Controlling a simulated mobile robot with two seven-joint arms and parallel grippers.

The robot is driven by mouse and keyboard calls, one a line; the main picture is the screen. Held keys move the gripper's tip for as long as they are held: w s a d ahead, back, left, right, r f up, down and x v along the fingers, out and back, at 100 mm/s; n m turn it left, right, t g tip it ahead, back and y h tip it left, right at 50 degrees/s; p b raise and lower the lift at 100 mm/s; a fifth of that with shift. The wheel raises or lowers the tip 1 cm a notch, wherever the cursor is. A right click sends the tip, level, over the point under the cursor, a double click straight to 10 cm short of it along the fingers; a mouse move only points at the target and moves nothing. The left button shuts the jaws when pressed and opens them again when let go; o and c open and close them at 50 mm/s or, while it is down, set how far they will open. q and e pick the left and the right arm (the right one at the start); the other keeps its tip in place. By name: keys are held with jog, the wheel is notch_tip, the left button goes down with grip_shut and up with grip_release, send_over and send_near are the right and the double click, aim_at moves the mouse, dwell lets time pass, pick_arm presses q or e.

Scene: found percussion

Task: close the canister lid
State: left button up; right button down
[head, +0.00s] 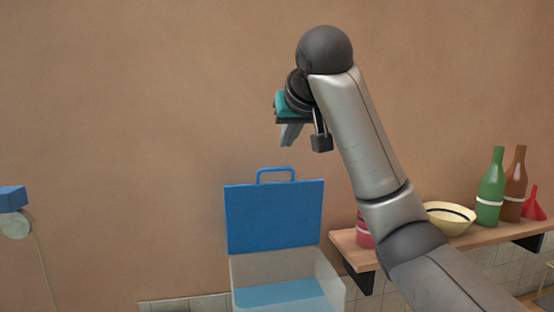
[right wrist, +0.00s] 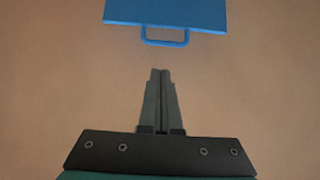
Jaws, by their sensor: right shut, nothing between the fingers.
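The canister (head: 314,262) is a translucent box with blue inside, low in the middle of the head view. Its blue lid (head: 275,217) stands open and upright at the back, with a blue loop handle (head: 275,171) on its top edge. In the right wrist view the lid (right wrist: 165,14) and its handle (right wrist: 165,41) show at the top, beyond the fingertips. My right gripper (head: 290,134) is above the lid and apart from it. Its fingers (right wrist: 160,75) are together and empty. My left gripper is not in view.
A wooden shelf (head: 490,234) at right holds a cream bowl (head: 449,217), a green bottle (head: 491,190), a brown bottle (head: 514,187), a red funnel (head: 534,207) and a red item (head: 364,233) partly behind my arm. A blue object (head: 12,198) is at far left. The wall around the lid is bare.

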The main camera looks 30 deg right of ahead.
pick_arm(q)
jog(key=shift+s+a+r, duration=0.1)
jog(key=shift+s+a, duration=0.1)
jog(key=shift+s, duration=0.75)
pick_arm(e)
jog(key=x, duration=1)
jog(key=shift+s+f, duration=0.1)
jog(key=shift+f, duration=0.15)
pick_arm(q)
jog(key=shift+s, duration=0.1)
